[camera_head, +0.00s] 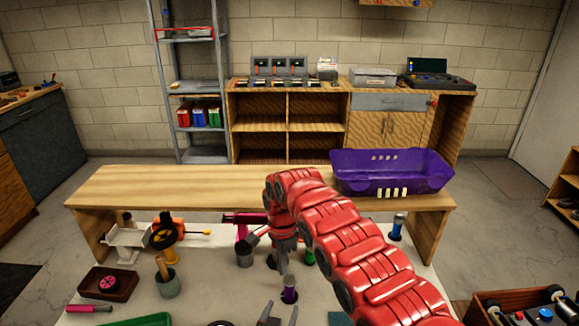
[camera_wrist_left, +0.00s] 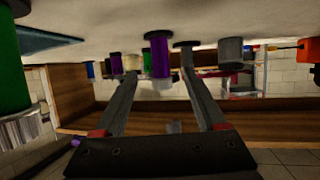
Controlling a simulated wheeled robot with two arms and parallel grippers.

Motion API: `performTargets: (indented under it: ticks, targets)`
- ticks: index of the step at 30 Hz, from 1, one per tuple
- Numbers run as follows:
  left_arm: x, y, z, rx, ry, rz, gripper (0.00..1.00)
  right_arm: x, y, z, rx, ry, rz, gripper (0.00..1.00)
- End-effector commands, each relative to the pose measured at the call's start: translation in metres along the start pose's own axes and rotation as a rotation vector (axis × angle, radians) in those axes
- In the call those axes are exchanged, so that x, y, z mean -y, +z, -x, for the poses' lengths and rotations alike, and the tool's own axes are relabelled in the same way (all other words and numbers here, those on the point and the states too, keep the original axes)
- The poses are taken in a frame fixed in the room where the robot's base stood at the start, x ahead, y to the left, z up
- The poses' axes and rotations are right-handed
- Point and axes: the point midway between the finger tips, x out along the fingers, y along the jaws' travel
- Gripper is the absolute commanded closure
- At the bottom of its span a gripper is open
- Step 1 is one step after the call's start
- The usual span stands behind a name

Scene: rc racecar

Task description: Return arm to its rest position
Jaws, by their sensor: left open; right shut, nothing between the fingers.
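My right arm (camera_head: 350,240) is red and reaches in from the lower right, bending down over the white worktable (camera_head: 205,262). Its gripper (camera_head: 283,266) points down, shut and empty, just above and left of a purple spool (camera_head: 289,290). I cannot tell whether they touch. The purple spool (camera_wrist_left: 159,43) appears between the fingertips, with no clear contact.
A wooden shelf board (camera_head: 180,188) spans the table's back, with a purple bin (camera_head: 390,180) on its right. A brown tray (camera_head: 108,284), a grey cup (camera_head: 167,285) and a blue-topped cylinder (camera_head: 397,227) stand on the table. A toolbox (camera_head: 525,303) is at lower right.

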Motion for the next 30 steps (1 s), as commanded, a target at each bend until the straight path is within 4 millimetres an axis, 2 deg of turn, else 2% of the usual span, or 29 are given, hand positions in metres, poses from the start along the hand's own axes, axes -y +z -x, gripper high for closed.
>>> performTargets:
  ticks: [6, 17, 25, 30]
  targets:
    - [0.0, 0.001, 0.014, 0.003, -0.001, -0.001, 0.27, 0.0, 0.0, 0.0, 0.0, 0.0, 0.0, 1.0]
    - [0.0, -0.003, 0.016, 0.002, -0.001, -0.001, 0.27, 0.0, 0.0, 0.004, 0.0, 0.0, 0.0, 1.0]
    - [0.0, -0.051, 0.036, 0.001, -0.001, 0.0, 0.27, -0.002, 0.002, 0.055, 0.0, -0.001, 0.0, 1.0]
    - [0.0, -0.07, 0.044, 0.001, 0.0, 0.0, 0.27, -0.002, 0.003, 0.076, 0.0, 0.0, 0.0, 1.0]
